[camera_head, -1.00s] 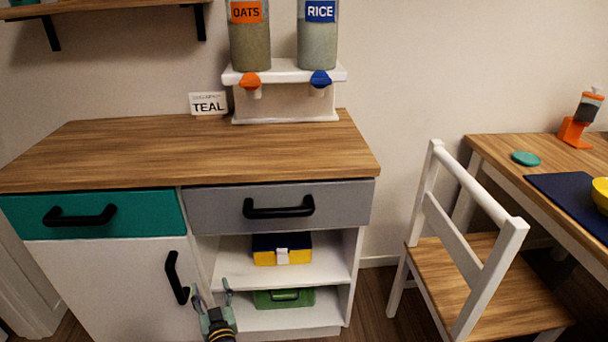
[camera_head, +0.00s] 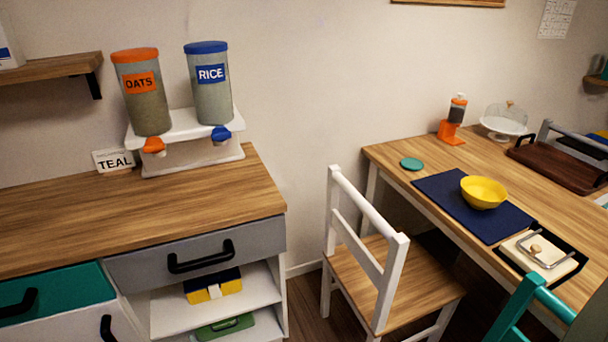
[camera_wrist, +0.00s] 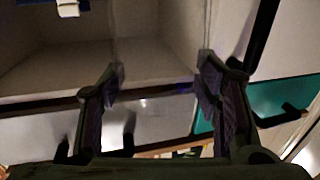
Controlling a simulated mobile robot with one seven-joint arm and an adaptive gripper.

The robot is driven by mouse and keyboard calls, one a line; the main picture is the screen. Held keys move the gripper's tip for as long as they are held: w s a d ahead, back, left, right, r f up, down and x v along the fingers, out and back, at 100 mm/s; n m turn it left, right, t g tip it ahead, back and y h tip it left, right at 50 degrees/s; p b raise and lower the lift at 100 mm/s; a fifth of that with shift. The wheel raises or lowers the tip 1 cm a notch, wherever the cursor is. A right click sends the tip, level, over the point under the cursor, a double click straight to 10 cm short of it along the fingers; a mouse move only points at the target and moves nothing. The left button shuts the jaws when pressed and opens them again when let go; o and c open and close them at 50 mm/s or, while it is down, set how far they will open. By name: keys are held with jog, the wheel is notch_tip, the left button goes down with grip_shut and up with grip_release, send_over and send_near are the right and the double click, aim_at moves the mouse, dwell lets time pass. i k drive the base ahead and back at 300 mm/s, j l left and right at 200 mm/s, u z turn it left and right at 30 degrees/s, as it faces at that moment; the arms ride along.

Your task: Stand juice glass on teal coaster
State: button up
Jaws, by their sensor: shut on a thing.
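The teal coaster (camera_head: 412,164) lies flat and bare on the dining table, near its far left corner, left of the navy placemat. My gripper (camera_wrist: 160,82) shows only in the wrist view, its two fingers spread apart with a gap between them. It is shut on the juice glass (camera_wrist: 160,62), which is clear and barely visible, with faint upright edges between the fingers. How full or how tilted the glass is, I cannot tell. The head view shows neither gripper nor glass. The gripper is well away from the coaster, by the cabinet's front.
A white chair (camera_head: 390,270) stands before the dining table (camera_head: 540,150). On the table are a navy placemat (camera_head: 450,212) with a yellow bowl (camera_head: 483,192), an orange dispenser (camera_head: 454,122) and a brown tray (camera_head: 560,168). The cabinet (camera_head: 215,205) bears oats and rice dispensers.

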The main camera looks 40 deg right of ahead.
aim_at(413, 162)
jog(key=k+z, duration=0.15)
jog(key=z, duration=0.25)
jog(key=k+l+z, duration=0.1)
jog(key=z, duration=0.3)
jog(key=k+l+z, duration=0.1)
jog(key=z, duration=0.35)
jog(key=k+l+z, duration=0.1)
jog(key=z, duration=0.3)
jog(key=l, duration=0.1)
